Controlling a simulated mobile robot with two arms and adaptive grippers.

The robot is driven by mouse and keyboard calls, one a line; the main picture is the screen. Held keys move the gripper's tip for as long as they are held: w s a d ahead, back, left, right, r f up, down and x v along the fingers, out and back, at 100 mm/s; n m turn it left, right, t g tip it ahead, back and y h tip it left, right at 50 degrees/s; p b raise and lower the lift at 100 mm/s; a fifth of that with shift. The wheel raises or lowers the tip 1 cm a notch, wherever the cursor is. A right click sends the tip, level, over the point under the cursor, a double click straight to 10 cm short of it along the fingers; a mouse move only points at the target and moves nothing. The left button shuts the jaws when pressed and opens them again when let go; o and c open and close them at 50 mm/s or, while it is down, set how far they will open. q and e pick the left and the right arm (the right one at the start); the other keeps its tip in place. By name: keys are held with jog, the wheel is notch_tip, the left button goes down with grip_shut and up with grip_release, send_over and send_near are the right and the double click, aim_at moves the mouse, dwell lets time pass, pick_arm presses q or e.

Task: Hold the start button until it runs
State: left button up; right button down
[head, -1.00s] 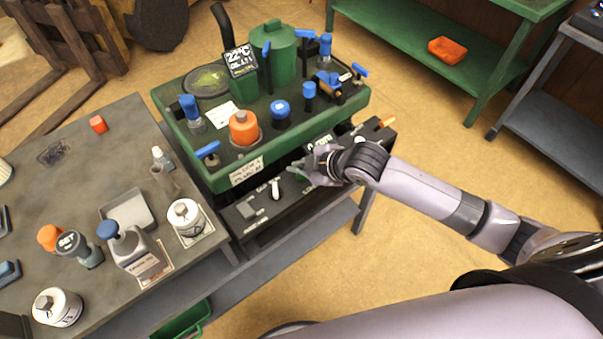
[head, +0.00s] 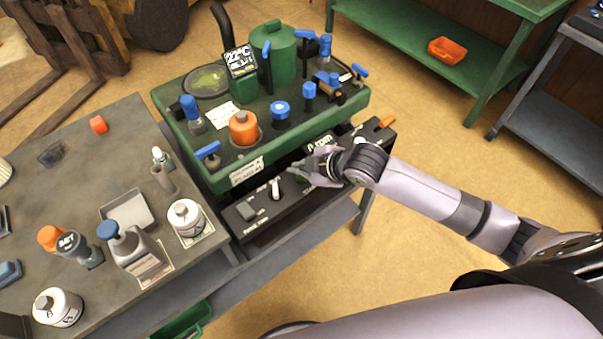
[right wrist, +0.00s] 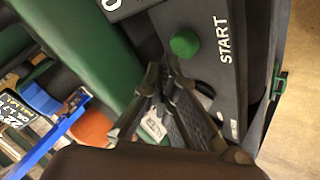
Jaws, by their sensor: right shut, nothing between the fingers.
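The green round start button (right wrist: 185,43) sits on a dark control panel beside the white word START in the right wrist view. The panel (head: 247,226) runs along the front of the green machine (head: 205,178) in the head view. My right gripper (right wrist: 160,72) is shut and empty. Its fingertips are close beside the button in the right wrist view; a small gap seems to show, but contact cannot be told for sure. In the head view my right gripper (head: 300,169) is over the panel and hides part of it. My left gripper is not in view.
A white-tipped lever (head: 275,190) stands on the panel left of my gripper. An rpm display (head: 319,143) is just behind it. An orange knob (head: 387,122) is at the panel's right end. A grey bench (head: 100,190) with bottles and a tray stands at left.

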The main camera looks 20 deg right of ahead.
aim_at(300, 178)
jog(key=shift+f, duration=0.3)
jog(key=shift+f, duration=0.55)
dwell(1.0)
jog(key=shift+r+p, duration=0.95)
jog(key=shift+p, duration=0.1)
notch_tip(300, 178, up, 5)
jog(key=p, duration=0.5)
jog(key=shift+r+p, duration=0.1)
jog(key=shift+p, duration=0.25)
